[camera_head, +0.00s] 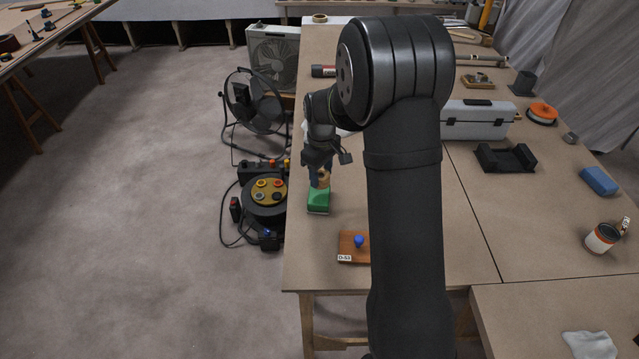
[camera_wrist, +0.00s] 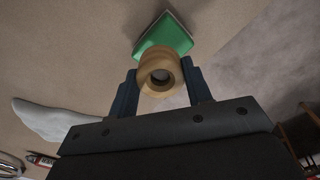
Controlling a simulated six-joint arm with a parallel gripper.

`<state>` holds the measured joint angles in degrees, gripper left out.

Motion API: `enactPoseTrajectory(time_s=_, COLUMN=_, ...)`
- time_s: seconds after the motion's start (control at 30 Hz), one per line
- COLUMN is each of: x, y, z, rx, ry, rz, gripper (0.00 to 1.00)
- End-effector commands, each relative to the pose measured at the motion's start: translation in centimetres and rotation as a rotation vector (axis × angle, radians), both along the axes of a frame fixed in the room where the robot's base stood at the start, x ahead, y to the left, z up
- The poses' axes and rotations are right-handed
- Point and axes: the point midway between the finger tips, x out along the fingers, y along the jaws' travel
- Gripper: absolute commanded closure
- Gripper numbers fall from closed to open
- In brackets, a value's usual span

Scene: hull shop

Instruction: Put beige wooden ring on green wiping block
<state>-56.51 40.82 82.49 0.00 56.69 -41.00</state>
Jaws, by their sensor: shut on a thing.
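The beige wooden ring (camera_wrist: 147,62) is held between the two fingers of my gripper (camera_wrist: 160,88) in the wrist view, its round hole facing the camera. The green wiping block (camera_wrist: 172,36) lies on the bench just beyond the ring, partly hidden by it. In the head view my gripper (camera_head: 320,178) points down over the far end of the green block (camera_head: 318,199), near the bench's left edge. The ring (camera_head: 324,176) shows small between the fingers there. I cannot tell whether the ring touches the block.
A wooden board with a blue knob (camera_head: 359,241) lies nearer on the bench (camera_head: 465,255). A grey toolbox (camera_head: 477,122) and a black cradle (camera_head: 505,158) stand to the right. A cable reel (camera_head: 268,196) and a fan (camera_head: 256,100) stand on the floor left of the bench.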

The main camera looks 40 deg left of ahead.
Motion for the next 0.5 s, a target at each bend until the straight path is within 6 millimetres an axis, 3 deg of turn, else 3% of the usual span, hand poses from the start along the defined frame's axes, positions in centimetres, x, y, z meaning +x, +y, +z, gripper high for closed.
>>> enactPoseTrajectory(time_s=0.17, x=-0.2, y=0.5, z=-1.0, rx=-0.001, ry=0.001, rz=0.0, gripper=0.78)
enactPoseTrajectory(time_s=0.4, x=-0.2, y=0.4, z=-4.2, rx=-0.001, ry=0.001, rz=0.0, gripper=0.78)
enactPoseTrajectory(time_s=0.5, x=-0.2, y=0.5, z=-4.4, rx=0.001, ry=-0.001, rz=0.0, gripper=0.78)
